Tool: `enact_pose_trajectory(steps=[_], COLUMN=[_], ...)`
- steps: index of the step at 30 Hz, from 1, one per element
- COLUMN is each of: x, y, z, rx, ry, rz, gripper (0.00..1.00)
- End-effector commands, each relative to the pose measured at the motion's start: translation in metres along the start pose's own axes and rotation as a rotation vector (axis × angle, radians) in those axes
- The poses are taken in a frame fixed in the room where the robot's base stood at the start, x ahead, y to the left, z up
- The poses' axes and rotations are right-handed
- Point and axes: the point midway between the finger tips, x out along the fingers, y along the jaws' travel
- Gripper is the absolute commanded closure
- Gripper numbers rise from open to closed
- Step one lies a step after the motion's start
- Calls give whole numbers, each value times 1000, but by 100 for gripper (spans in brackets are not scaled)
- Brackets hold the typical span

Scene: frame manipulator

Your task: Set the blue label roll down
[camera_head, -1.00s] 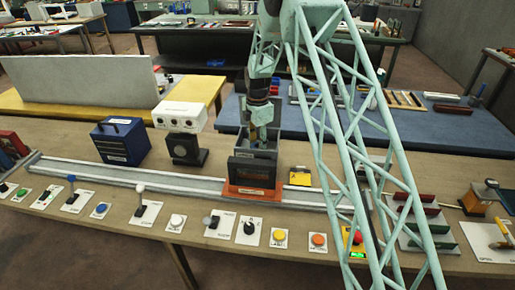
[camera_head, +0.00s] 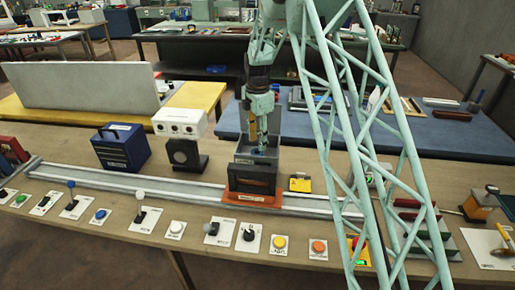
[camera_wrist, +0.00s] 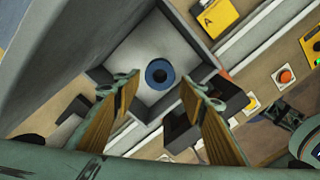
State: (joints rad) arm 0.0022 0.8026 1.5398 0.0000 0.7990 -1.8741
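The blue label roll (camera_wrist: 160,74) lies on the pale floor of an open grey box, with its round face and dark centre hole toward the wrist camera. My gripper (camera_wrist: 158,92) is open, its two wood-coloured fingers spread apart on either side of the roll in the picture. The roll lies beyond the fingertips and they do not touch it. In the head view my gripper (camera_head: 260,143) is over the open top of the grey box (camera_head: 243,158), which has a dark front and an orange base. The roll is hard to make out there.
The box stands on a long rail (camera_head: 110,180) along the bench. A blue case (camera_head: 120,148) and a white device (camera_head: 180,122) stand left of it. A yellow block (camera_head: 300,183) is close on the right. Buttons and levers line the front edge.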

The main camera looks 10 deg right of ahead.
Motion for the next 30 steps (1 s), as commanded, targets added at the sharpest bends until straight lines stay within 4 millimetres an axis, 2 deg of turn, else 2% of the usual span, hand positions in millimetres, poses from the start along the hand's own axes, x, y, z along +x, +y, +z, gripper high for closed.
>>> enact_pose_trajectory(steps=[6,12,30], x=[-28,-42,-46], y=[0,0,0], z=[0,0,0], rx=[0,0,0], ry=[0,0,0], rz=[1,0,0], gripper=[62,62,62])
